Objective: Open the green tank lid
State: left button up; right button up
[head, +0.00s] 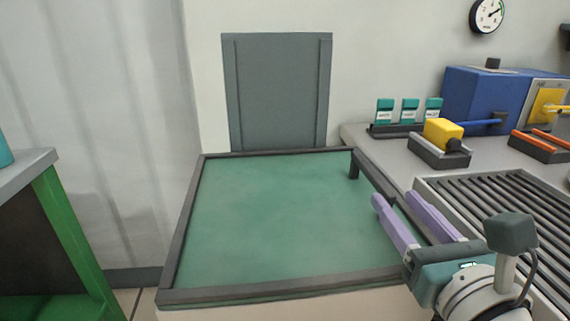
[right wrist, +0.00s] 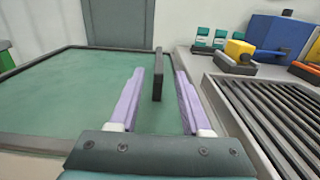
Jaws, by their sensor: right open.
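The green tank lid (head: 285,215) lies flat, with a dark frame around its green panel. In the right wrist view, the lid's green surface (right wrist: 60,98) fills the left and middle. A dark upright handle (head: 354,165) stands near the lid's far right corner. My right gripper (head: 392,196) is open and empty over the lid's right side, short of the handle. In the right wrist view, the handle (right wrist: 157,75) shows ahead, between the lines of the two purple fingers. My left gripper is out of view.
A slatted roller conveyor (head: 500,205) lies right of the lid. Behind it are a yellow block on a dark base (head: 440,140), a blue box (head: 485,98) and teal cards (head: 410,112). A grey panel (head: 277,90) is on the back wall. A green-legged table (head: 80,240) stands at left.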

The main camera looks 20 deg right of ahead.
aim_at(371, 169)
jog(key=x, duration=0.9)
jog(key=shift+w, duration=0.35)
grip_shut()
dwell(0.9)
